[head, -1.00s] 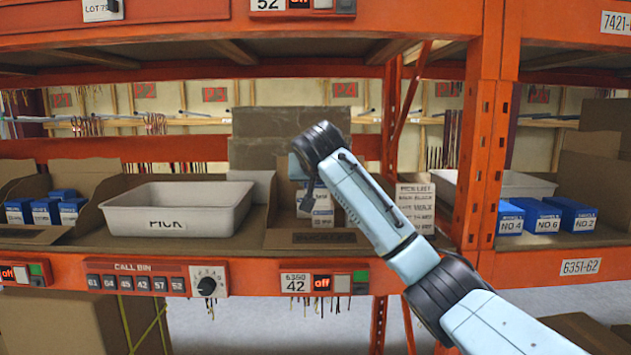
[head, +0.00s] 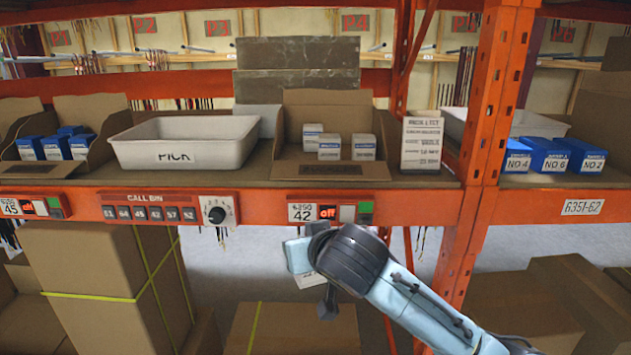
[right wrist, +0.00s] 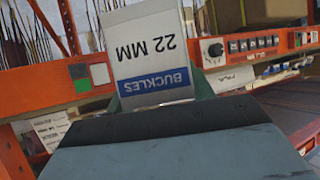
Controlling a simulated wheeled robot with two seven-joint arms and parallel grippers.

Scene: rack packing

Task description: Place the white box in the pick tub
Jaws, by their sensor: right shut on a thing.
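My right gripper (head: 300,262) is shut on a white box (head: 309,281), in front of and below the shelf edge. In the head view my gripper and wrist hide most of this box. In the right wrist view the box (right wrist: 153,50) shows a blue BUCKLES band and "22 MM", upside down, between the fingers (right wrist: 158,95). The pale pick tub (head: 185,150) stands on the shelf, up and left of my gripper; its front also shows in the right wrist view (right wrist: 232,82). My left gripper is not in view.
A cardboard bin (head: 333,172) with three white boxes stands right of the tub. An orange shelf beam (head: 260,207) with a knob and call panels runs above my gripper. An orange upright (head: 497,110) is at right. Large cartons (head: 100,280) stand below.

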